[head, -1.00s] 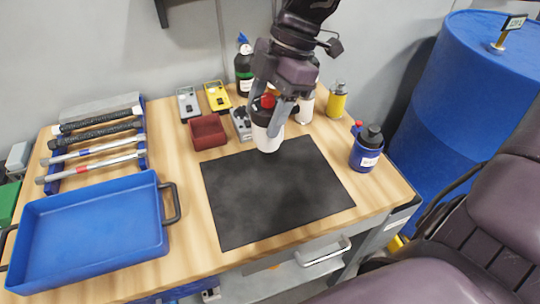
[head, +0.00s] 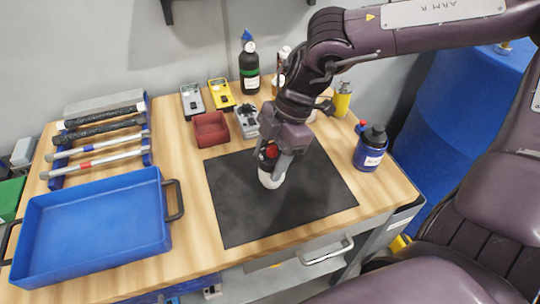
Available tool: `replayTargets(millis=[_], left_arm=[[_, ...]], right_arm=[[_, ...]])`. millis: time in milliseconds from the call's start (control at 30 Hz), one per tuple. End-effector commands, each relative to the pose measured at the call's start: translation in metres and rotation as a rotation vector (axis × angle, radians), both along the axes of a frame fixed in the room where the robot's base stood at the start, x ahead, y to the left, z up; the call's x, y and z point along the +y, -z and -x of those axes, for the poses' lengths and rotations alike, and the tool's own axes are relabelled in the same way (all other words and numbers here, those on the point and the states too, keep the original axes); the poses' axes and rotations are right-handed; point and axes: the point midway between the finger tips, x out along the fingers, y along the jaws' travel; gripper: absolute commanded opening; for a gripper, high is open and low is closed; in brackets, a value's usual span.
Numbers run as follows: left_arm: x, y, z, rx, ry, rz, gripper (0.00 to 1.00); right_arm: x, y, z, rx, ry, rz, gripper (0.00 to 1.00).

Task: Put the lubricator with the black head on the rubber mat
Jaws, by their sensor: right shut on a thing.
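My right gripper (head: 274,161) is shut on a white lubricator (head: 271,180) with a dark upper part and a red piece. The gripper covers much of it. The white lower end shows over the black rubber mat (head: 235,214), toward its upper middle; I cannot tell whether it touches the mat. A blue lubricator (head: 369,157) with a black head and a red knob stands on the bench, right of the mat. A yellow one (head: 342,103) stands behind, partly hidden by my arm. My left gripper is out of view.
A blue tray (head: 92,228) and a rack of hammers are at the left. A red bin (head: 211,130), a grey meter (head: 192,100), a yellow meter (head: 220,95) and a dark bottle (head: 249,72) stand behind the mat. The mat's front part is clear.

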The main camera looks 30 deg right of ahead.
Motion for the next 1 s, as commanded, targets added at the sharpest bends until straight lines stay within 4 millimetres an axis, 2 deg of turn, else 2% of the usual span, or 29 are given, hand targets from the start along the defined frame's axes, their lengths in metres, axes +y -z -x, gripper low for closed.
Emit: replayTargets(millis=[267,300,433,767,867,1000], left_arm=[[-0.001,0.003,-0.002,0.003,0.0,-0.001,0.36],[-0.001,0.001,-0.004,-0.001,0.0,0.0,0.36],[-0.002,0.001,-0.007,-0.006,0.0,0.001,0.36],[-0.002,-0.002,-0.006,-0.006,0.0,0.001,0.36],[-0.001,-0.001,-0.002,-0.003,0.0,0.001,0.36],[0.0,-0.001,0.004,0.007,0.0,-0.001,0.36]], right_arm=[[0.0,0.003,0.0,-0.001,0.0,0.0,0.25],[0.0,0.002,0.0,0.0,0.0,0.0,0.58],[0.0,0.002,0.0,0.0,0.0,0.0,0.75],[0.0,-0.001,0.0,0.0,0.0,0.0,0.75],[-0.002,-0.008,-0.001,-0.004,0.001,0.0,0.75],[-0.012,-0.033,-0.001,-0.008,0.002,-0.001,0.75]])
